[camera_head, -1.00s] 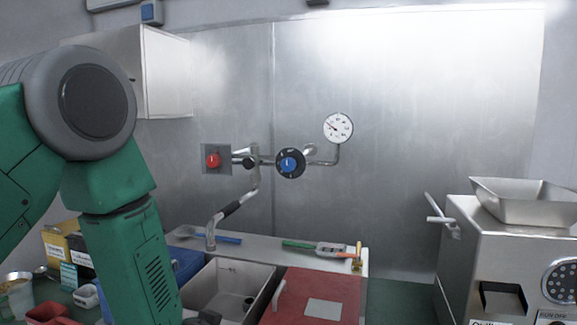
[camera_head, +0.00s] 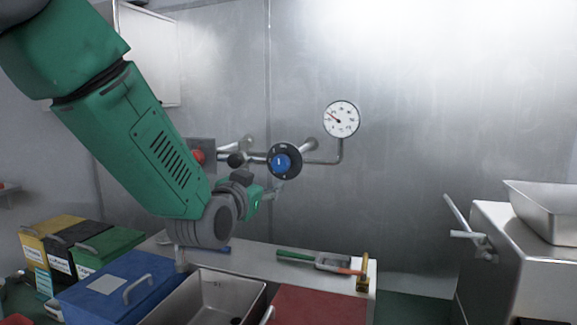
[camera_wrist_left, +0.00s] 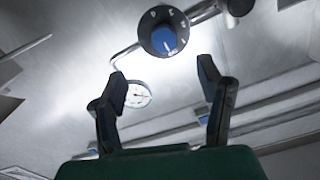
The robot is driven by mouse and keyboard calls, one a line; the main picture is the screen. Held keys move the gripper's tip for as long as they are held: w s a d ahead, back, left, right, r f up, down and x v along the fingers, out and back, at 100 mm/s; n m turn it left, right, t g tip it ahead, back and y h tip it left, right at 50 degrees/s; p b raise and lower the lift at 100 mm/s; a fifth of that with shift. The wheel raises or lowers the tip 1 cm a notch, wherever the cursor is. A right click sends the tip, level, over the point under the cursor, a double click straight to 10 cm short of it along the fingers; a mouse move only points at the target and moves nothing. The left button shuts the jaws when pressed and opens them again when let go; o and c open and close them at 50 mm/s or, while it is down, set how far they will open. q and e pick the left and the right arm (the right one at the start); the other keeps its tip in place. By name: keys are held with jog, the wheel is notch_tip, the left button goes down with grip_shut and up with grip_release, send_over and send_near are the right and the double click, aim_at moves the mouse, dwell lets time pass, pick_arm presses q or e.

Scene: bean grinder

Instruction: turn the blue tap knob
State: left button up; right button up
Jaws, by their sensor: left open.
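The blue tap knob (camera_head: 280,162) has a dark round dial behind it and sits on a pipe on the steel back wall. It also shows in the left wrist view (camera_wrist_left: 164,40), above and beyond the fingertips. My left gripper (camera_head: 274,190) is just below the knob in the head view. My right gripper is not in view.
A red knob (camera_head: 198,156) is partly hidden behind my left arm. A pressure gauge (camera_head: 341,119) is right of the blue knob. Below are a steel sink (camera_head: 215,290), a blue lidded box (camera_head: 108,285) and a shelf with tools (camera_head: 320,262). A steel machine (camera_head: 500,250) stands at right.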

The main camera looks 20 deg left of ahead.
aim_at(278, 167)
pick_arm(q)
jog(key=w+p, duration=0.3)
jog(key=w, duration=0.9)
jog(key=shift+w+r, duration=0.1)
jog(key=shift+w+d, duration=0.1)
jog(key=shift+w, duration=0.6)
jog(key=c, duration=1.2)
